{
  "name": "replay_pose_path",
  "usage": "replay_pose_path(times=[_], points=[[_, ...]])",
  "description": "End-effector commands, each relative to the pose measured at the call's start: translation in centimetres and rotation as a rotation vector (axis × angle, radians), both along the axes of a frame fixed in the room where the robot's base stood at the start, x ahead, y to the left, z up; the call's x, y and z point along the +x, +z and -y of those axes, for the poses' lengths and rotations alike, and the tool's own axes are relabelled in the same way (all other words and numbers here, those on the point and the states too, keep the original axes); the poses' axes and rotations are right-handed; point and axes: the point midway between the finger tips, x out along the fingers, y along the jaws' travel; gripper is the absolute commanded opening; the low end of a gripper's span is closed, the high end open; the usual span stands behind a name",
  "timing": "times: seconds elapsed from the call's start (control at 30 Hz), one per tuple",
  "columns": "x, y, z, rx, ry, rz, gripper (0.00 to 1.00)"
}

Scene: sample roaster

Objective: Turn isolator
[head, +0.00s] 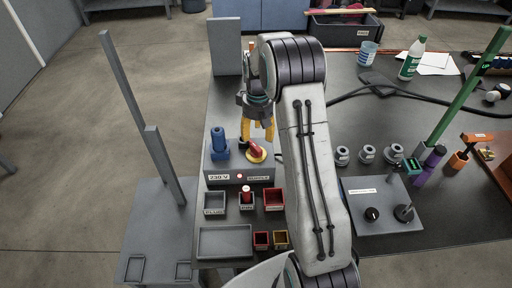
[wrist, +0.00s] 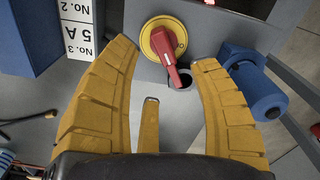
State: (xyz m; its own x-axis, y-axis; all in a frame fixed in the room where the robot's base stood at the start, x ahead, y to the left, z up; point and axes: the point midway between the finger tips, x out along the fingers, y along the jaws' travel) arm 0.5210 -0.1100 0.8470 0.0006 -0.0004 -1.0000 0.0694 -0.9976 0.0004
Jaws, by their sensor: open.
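The isolator is a red handle on a round yellow plate (head: 256,152), on the grey supply box (head: 222,171) labelled 230 V. In the wrist view the red handle (wrist: 169,50) crosses the yellow plate and its lower end tilts slightly right. My gripper (head: 257,132) is above the isolator in the head view. In the wrist view my yellow fingers (wrist: 163,57) are wide apart, one on each side of the handle, with nothing between them gripped. Whether a finger touches the handle cannot be told.
A blue plug (head: 219,143) stands left of the isolator; it is close by the right finger in the wrist view (wrist: 252,80). Small bins (head: 214,202) and a tray (head: 225,242) lie in front. A grey upright panel (head: 224,48) stands behind.

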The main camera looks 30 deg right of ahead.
Motion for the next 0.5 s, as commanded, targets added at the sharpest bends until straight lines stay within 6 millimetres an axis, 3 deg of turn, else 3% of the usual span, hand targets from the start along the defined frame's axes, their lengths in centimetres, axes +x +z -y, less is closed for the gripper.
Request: replay_pose_path(times=[0.27,0.5], points=[[-0.1,-0.7,0.0,0.001,0.125,-0.002,0.56],[-0.1,-3.6,0.0,0.002,0.128,-0.004,0.56]])
